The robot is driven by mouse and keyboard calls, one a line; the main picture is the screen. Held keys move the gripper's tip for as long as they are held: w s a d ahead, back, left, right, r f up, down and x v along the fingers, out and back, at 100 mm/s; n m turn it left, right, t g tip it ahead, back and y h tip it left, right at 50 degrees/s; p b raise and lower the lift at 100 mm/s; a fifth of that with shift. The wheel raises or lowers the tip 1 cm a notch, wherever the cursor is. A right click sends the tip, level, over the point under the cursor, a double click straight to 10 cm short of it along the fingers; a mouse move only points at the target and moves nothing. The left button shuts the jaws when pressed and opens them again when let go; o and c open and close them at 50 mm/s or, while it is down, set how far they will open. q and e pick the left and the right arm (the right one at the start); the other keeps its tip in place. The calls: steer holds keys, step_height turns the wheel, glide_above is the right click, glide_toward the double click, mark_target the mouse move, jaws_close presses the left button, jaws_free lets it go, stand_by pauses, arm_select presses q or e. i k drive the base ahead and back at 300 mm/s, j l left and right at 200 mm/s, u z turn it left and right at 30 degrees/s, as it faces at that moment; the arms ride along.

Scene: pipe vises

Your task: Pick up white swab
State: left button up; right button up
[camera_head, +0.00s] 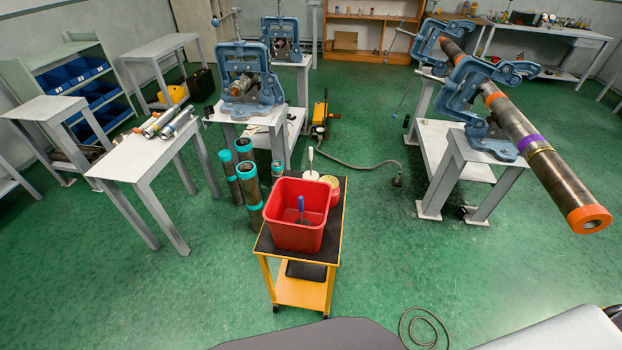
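A white upright handle (311,158), which looks like the white swab, stands behind the red bucket (292,235) on the yellow cart. Its lower end meets a small pale round container or base at the back of the cart top; the exact join is too small to tell. A blue-handled tool (301,207) stands inside the red bucket. Neither of my grippers can be made out in the head view.
The yellow cart (301,292) has a dark top. A pinkish-white round container (331,188) sits beside the bucket. Teal-ended pipes (249,185) stand left of the cart. A vise table (240,112) is behind it. A long pipe (530,140) lies in vises at right. Green floor is clear right of the cart.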

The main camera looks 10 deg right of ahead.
mark_target(312, 175)
steer(key=k+l+u, duration=0.15)
steer(key=l, duration=0.2)
steer(key=l+u, duration=0.1)
steer(key=l, duration=0.2)
steer(key=k+l+u, duration=0.15)
steer(key=l, duration=0.2)
steer(key=l+u, duration=0.2)
steer(key=l, duration=0.2)
steer(key=k+l+u, duration=0.15)
steer(key=l, duration=0.25)
steer(key=l+u, duration=0.2)
steer(key=l, duration=0.2)
steer(key=l+u, duration=0.25)
steer(key=l, duration=0.3)
steer(key=l+u, duration=0.25)
steer(key=l, duration=0.35)
steer(key=i+l+u, duration=0.2)
steer(key=l, duration=0.15)
steer(key=i+l+u, duration=0.15)
steer(key=l, duration=0.25)
steer(key=i+l+u, duration=0.2)
steer(key=l, duration=0.15)
steer(key=k, duration=0.1)
